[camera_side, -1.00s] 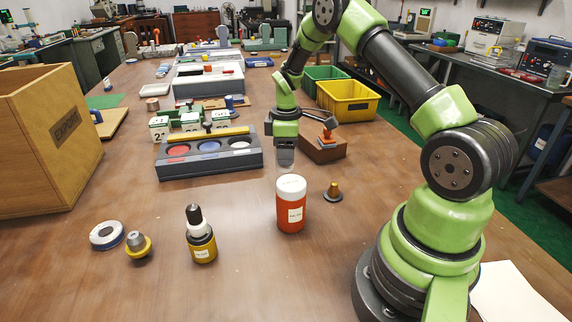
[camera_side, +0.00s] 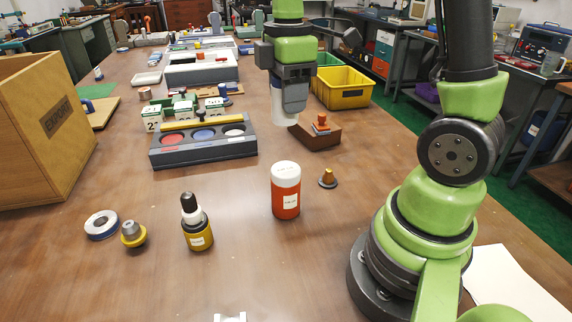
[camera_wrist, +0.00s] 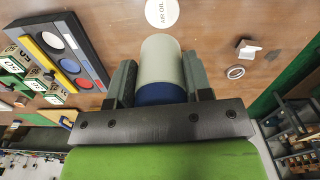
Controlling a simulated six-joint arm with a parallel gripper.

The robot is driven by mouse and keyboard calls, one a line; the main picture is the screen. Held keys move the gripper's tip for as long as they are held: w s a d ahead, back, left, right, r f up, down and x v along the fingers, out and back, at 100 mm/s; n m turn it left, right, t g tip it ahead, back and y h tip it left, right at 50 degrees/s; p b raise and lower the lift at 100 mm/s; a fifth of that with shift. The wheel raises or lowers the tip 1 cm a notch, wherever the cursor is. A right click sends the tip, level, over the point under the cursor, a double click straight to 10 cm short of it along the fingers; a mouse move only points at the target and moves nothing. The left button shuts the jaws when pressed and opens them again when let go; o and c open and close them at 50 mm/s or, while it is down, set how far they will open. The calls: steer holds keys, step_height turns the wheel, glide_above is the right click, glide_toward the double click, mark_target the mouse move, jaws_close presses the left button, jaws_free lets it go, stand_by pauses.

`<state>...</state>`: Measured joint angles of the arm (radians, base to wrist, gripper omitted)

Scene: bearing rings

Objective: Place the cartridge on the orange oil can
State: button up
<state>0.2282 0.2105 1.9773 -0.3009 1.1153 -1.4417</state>
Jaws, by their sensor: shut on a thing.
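The orange oil can (camera_side: 286,205) stands upright on the bench with a white lid. In the wrist view its round white top (camera_wrist: 161,12) shows at the upper edge. My gripper (camera_side: 283,100) is shut on the cartridge (camera_side: 283,112), a pale cylinder pointing down in the side view. In the wrist view the cartridge (camera_wrist: 160,62) is pale grey-green with a dark blue end between the fingers. My gripper holds it above the bench, behind and higher than the can in the side view. The cartridge and the can are apart.
A dark yellow bottle (camera_side: 198,232), a small brass-tipped cone (camera_side: 327,179), a yellow-collared part (camera_side: 133,235) and a ring (camera_side: 102,225) stand near the can. A tray with coloured discs (camera_side: 203,147) and a brown block (camera_side: 318,137) lie behind. A wooden crate (camera_side: 45,140) stands left.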

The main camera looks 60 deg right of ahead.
step_height(320, 180, down, 10)
steer(key=shift+s+a+r, duration=0.1)
steer(key=shift+r, duration=0.05)
stand_by(0.3)
steer(key=o, duration=1)
step_height(320, 180, up, 12)
steer(key=s+a+r+m+t, duration=0.1)
steer(key=s+a+m+t, duration=0.1)
steer(key=m, duration=0.3)
steer(key=s+a+r+m+t+y, duration=0.1)
steer(key=s+a+r+m+t, duration=0.1)
steer(key=s+a+m, duration=0.1)
steer(key=s+a+r+m+t+y, duration=0.1)
steer(key=s+a+r+m+t, duration=0.1)
steer(key=s+m, duration=0.3)
steer(key=shift+s+a+r+m+t, duration=0.1)
steer(key=shift+s+a+m+t, duration=0.05)
steer(key=shift+a+m+t, duration=0.2)
steer(key=shift+s+a+r+m+t, duration=0.1)
steer(key=shift+a+m+t, duration=0.15)
steer(key=shift+a+m, duration=0.15)
